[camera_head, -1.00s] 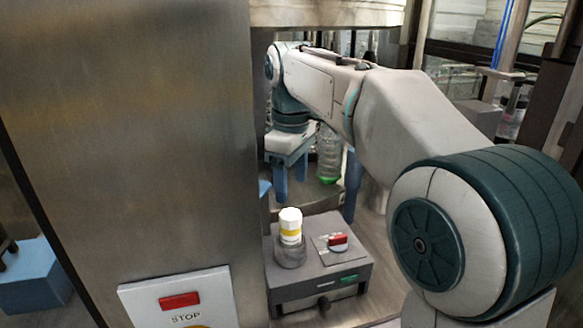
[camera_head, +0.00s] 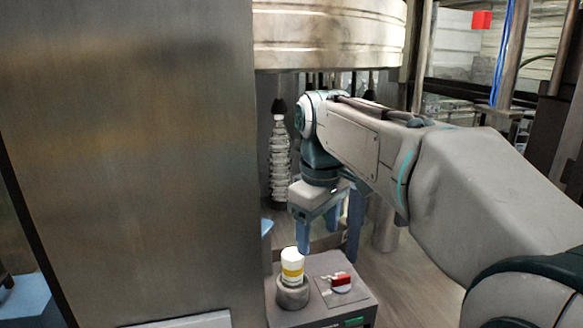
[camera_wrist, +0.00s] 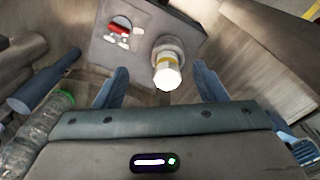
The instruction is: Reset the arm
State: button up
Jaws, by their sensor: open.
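My gripper (camera_head: 303,232) hangs from my arm with its blue fingers pointing down, behind the small white bottle with a yellow band (camera_head: 292,266). The fingers are apart with nothing held between them. The bottle stands upright in a round grey holder (camera_head: 292,294) on a grey box with a red switch (camera_head: 341,280). In the wrist view my gripper (camera_wrist: 160,85) shows a finger on each side, and the white bottle cap (camera_wrist: 167,77) appears between them in the picture. I cannot tell how far the bottle is from the fingers.
A large metal panel (camera_head: 130,150) fills the left side. A metal drum (camera_head: 328,38) hangs above my arm. A clear bottle (camera_head: 280,160) hangs behind my gripper on the left. Wooden-looking floor is bare right of the grey box.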

jog(key=s+d+f+m+t, duration=0.1)
jog(key=s+d+f+m, duration=0.3)
jog(key=s+f, duration=0.3)
jog(key=s+d+f+m+t, duration=0.1)
jog(key=s+d+f+m, duration=0.4)
jog(key=s+f, duration=0.3)
jog(key=shift+s+d+m+t, duration=0.2)
jog(key=shift+d+m+t, duration=0.15)
jog(key=shift+d, duration=0.25)
